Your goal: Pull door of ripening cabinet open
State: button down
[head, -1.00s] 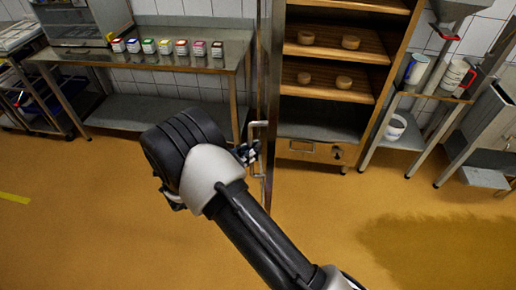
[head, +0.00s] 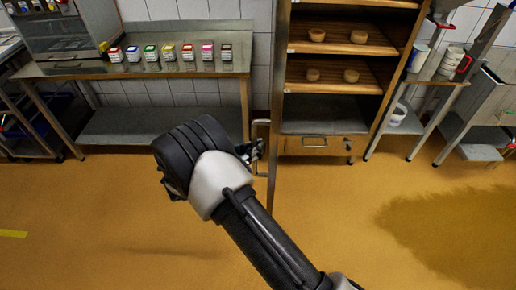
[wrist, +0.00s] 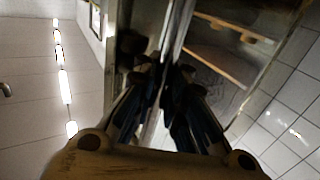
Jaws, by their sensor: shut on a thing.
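The ripening cabinet (head: 327,145) stands at the top right of centre in the head view, with its shelves exposed. Its door (head: 277,100) shows almost edge-on, standing out from the cabinet's left side towards me. The pale door handle (head: 262,122) is on the door's left face. My gripper (head: 253,150) is at the handle and shut on it; the arm's wrist hides part of the grip. In the wrist view, my gripper's dark fingers (wrist: 166,80) close around the bar-like handle (wrist: 179,28). The exact contact is dark and blurred.
Round cheese moulds (head: 357,36) sit on the cabinet's wooden shelves. The orange floor (head: 90,215) in front is clear.

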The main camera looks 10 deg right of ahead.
jog(key=shift+s+f, duration=0.2)
jog(key=shift+f, duration=0.05)
jog(key=c, duration=1.8)
grip_release()
jog(key=shift+s+a+r, duration=0.1)
jog(key=shift+s+r, duration=0.05)
jog(key=shift+o, duration=0.8)
jog(key=shift+r, duration=0.1)
jog(key=v, duration=1.2)
